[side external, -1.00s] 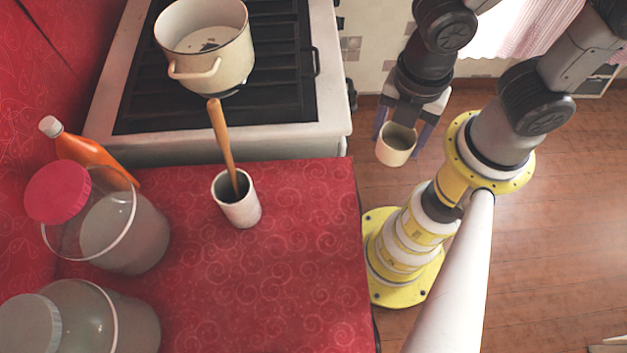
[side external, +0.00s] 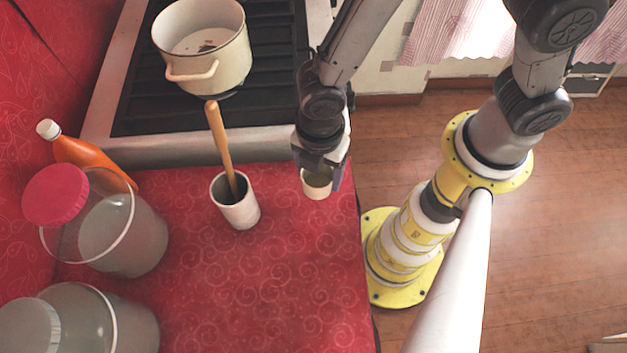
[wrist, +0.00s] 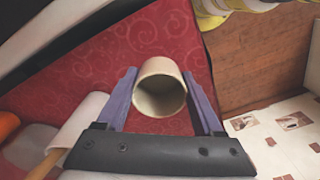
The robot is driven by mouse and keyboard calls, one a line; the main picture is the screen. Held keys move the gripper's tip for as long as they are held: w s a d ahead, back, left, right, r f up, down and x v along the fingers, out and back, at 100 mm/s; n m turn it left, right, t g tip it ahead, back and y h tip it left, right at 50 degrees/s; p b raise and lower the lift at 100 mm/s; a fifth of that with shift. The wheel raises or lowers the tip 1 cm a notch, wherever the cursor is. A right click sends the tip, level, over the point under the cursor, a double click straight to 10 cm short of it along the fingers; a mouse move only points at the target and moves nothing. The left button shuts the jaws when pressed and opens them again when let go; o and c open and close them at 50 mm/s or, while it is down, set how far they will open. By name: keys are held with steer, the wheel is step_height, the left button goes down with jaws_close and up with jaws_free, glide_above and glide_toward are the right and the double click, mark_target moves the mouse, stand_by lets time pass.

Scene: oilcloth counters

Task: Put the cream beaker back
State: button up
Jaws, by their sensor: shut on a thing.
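The cream beaker (side external: 316,187) is held upright or nearly so in my gripper (side external: 321,178), over the right back part of the red counter in the side view. In the wrist view the beaker (wrist: 160,88) sits between the two purple fingers of my gripper (wrist: 161,100), its open mouth toward the camera, and it looks empty. The red cloth counter (side external: 270,275) shows below it. I cannot tell whether the beaker's base touches the cloth.
A white cup (side external: 238,212) with a wooden-handled tool stands left of the beaker. Jars (side external: 135,245) and an orange bottle (side external: 85,158) stand further left. A pot (side external: 215,70) sits on the stove behind. The counter's front middle is clear; its right edge drops to the floor.

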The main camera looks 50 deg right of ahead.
mark_target(313, 182)
steer(key=shift+w+a+f, duration=0.2)
steer(key=shift+a+f, duration=0.1)
steer(key=shift+f, duration=0.1)
steer(key=shift+w+a+f, duration=0.1)
steer(key=shift+w+f, duration=0.05)
steer(key=shift+f, duration=1.6)
steer(key=shift+f, duration=0.15)
steer(key=o, duration=1.4)
step_height(313, 182, up, 12)
steer(key=shift+r, duration=0.25)
